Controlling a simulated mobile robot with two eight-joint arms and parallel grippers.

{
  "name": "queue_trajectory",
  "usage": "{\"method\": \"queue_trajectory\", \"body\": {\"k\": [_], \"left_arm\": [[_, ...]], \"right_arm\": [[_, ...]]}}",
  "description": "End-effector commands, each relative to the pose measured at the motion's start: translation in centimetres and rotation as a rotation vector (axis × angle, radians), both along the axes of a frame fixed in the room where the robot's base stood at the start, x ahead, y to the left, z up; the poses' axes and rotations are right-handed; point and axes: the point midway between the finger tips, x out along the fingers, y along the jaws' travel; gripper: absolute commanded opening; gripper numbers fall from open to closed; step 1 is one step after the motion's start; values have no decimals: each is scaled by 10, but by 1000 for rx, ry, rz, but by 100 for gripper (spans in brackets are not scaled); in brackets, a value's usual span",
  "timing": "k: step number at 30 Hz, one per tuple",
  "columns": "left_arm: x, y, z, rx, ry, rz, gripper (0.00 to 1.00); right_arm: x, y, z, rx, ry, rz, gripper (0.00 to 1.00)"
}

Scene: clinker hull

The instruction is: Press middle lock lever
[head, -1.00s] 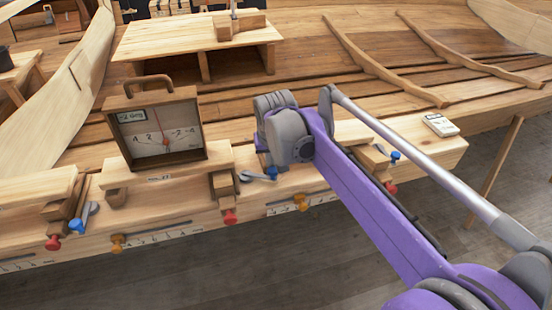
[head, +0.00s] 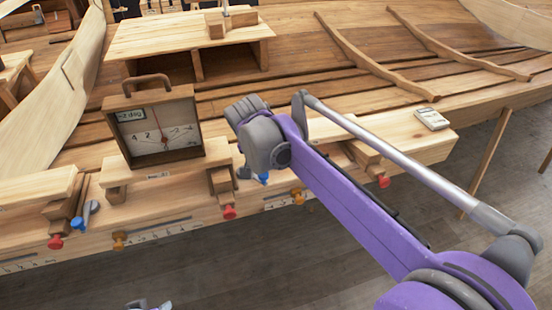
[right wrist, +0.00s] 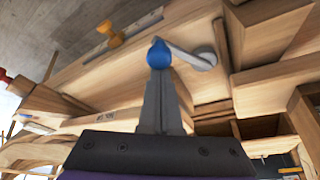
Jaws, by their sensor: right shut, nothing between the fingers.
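The middle lock lever, a grey arm with a blue knob (head: 262,179), sits on the front of the hull plank right of the dial box. In the right wrist view its blue knob (right wrist: 158,54) is at the fingertips and its grey arm (right wrist: 190,57) runs right to a round pivot. My right gripper (right wrist: 160,80) is shut and empty, its tips at the knob; I cannot tell if they touch. In the head view my purple right arm hides the fingers.
A wooden dial box (head: 158,128) with a red needle stands left of the lever. Red knobs (head: 229,212) and orange knobs (head: 119,240) stick out along the plank. Another blue-knobbed lever (head: 78,223) is at left. A small white device (head: 432,119) lies at right.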

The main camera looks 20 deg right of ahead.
Motion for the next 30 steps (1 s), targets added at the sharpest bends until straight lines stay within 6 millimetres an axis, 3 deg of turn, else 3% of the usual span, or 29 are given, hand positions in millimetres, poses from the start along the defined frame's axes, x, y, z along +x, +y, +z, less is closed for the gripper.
{"method": "queue_trajectory", "body": {"k": [9,30], "left_arm": [[4,0,9,0,-7,0,50],[6,0,13,0,-11,0,50]], "right_arm": [[-11,18,1,0,0,-278,0],[-17,35,0,1,0,-279,0]]}}
